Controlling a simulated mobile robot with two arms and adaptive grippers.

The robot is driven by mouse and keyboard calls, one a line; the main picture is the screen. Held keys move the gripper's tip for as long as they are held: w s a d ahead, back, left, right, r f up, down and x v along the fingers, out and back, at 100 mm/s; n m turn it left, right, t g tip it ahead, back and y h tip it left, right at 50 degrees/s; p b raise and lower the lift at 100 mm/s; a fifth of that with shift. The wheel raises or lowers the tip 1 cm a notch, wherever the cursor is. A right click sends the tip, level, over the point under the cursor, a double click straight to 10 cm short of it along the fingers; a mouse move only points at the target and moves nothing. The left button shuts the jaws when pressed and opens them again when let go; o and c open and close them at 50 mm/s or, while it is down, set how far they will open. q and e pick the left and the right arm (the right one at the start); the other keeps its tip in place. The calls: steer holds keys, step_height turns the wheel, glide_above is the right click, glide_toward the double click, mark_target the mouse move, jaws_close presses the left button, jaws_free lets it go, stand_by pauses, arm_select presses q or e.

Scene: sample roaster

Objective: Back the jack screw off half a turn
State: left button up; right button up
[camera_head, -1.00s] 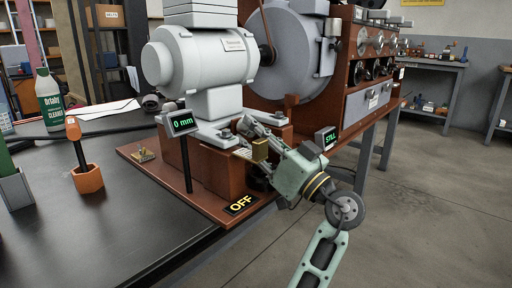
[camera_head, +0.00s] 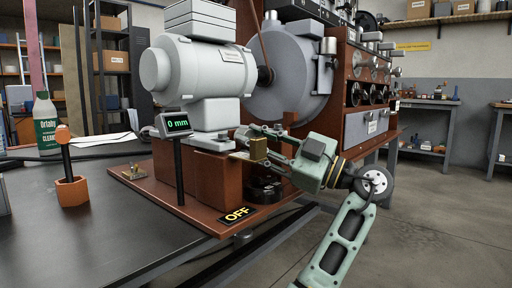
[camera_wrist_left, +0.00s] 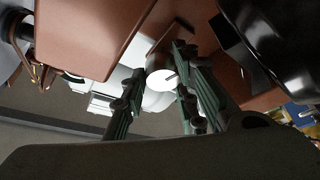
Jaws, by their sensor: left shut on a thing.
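My left gripper (camera_head: 272,146) reaches in from the right beside the motor's reddish-brown base. The screw's shank is hidden. The grey motor (camera_head: 200,68) stands above. A display (camera_head: 174,124) on a black post reads 0 mm. My right gripper is not in view.
A large grey drum (camera_head: 290,75) and brown control cabinet (camera_head: 352,92) stand behind. An orange holder with a handled tool (camera_head: 72,192) and a green-white cleaner bottle (camera_head: 45,122) stand on the black bench (camera_head: 110,240). The bench is mostly clear in front; open floor lies right.

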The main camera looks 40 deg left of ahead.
arm_select(q)
steer(key=shift+w+r+n+g+h, duration=0.1)
steer(key=shift+r+n+g+h, duration=0.1)
steer(key=shift+n, duration=0.45)
steer(key=shift+w+r+n+g+h, duration=0.1)
steer(key=shift+r+n, duration=0.1)
steer(key=shift+n, duration=0.45)
steer(key=o, duration=0.9)
steer(key=shift+o, duration=0.8)
steer(key=shift+f, duration=0.1)
steer(key=v, duration=1.2)
steer(key=shift+w, duration=0.1)
